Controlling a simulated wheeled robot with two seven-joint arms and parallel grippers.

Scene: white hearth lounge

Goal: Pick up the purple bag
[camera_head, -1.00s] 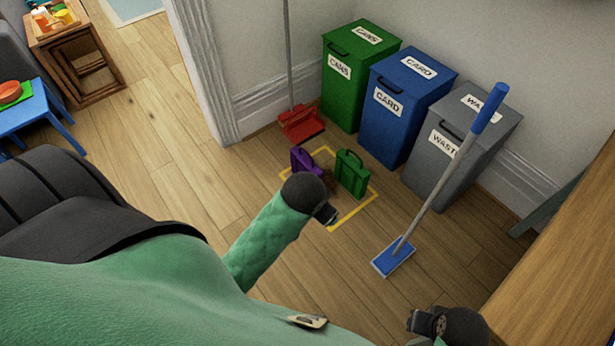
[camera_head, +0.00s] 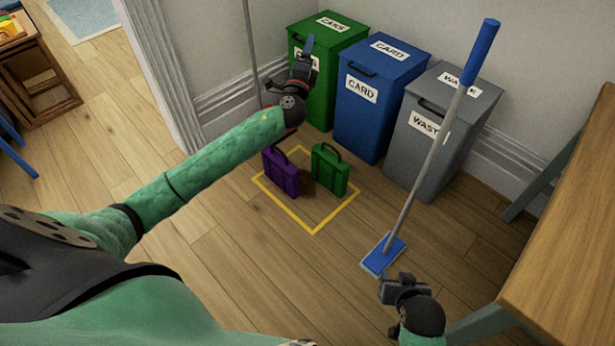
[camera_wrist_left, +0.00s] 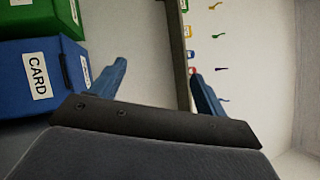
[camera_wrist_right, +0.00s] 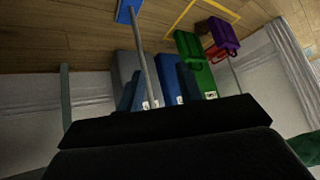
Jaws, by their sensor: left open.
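The purple bag (camera_head: 281,172) stands upright on the wooden floor, inside the left part of a yellow outlined square (camera_head: 313,231). A green bag (camera_head: 330,170) stands just to its right, a small gap apart. The purple bag also shows in the right wrist view (camera_wrist_right: 226,30). My left gripper (camera_head: 306,52) is raised in front of the green bin, above and beyond the bags in the picture. Its fingers are apart and empty in the left wrist view (camera_wrist_left: 158,70). My right gripper (camera_head: 390,284) is at the lower right, near the mop head, with its fingers apart and empty.
Green (camera_head: 336,26), blue (camera_head: 372,125) and grey (camera_head: 420,160) bins stand along the wall. A blue mop (camera_head: 430,150) stands at the right of the bags. A wooden table (camera_head: 570,240) is at the right edge. Floor in front of the square is clear.

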